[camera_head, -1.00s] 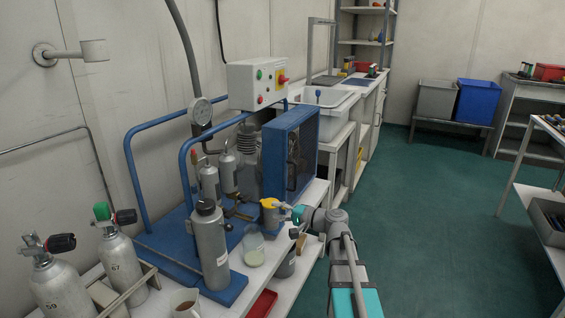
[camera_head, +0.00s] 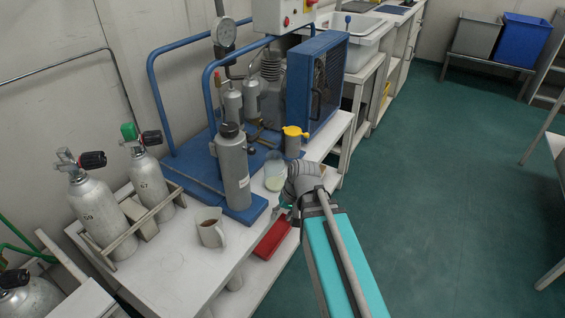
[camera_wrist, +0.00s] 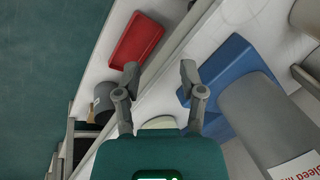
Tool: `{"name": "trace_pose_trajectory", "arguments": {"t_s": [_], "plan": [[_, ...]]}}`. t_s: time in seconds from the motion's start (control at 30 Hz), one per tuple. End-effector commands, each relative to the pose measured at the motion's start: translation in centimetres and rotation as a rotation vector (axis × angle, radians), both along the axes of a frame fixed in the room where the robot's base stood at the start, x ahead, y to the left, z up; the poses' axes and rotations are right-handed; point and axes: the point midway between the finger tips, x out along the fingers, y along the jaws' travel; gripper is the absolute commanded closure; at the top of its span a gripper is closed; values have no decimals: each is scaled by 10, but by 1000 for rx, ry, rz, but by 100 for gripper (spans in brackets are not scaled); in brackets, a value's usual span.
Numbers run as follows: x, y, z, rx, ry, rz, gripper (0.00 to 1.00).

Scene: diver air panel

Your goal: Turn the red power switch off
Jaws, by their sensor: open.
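The grey control box (camera_head: 275,16) is at the top edge of the head view, partly cut off. A red switch part (camera_head: 312,3) shows at its right side, right at the picture edge, so its position cannot be read. A small red button (camera_head: 286,21) is low on the box front. My gripper (camera_head: 284,204) is low by the bench edge, well below the box and mostly hidden by my arm. In the wrist view my gripper (camera_wrist: 160,72) is open and empty, its fingers apart above the bench. The switch is not in the wrist view.
The blue compressor frame (camera_head: 157,92) and grey bottle (camera_head: 233,165) stand on the bench. A yellow-topped cup (camera_head: 293,140), a beaker (camera_head: 274,176), a mug (camera_head: 212,232) and a red tray (camera_head: 272,238) are near my arm. Green floor (camera_head: 430,190) is clear to the right.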

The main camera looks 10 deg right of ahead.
Motion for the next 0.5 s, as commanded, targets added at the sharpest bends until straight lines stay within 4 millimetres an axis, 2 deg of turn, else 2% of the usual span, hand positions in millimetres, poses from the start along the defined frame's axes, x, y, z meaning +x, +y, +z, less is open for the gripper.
{"name": "trace_pose_trajectory", "arguments": {"t_s": [0.03, 0.2, 0.5], "plan": [[-10, -1, -3, -56, 17, 21, 48], [-29, -10, -9, -216, 64, 69, 48], [-38, -17, -10, -313, 90, 92, 48]]}}
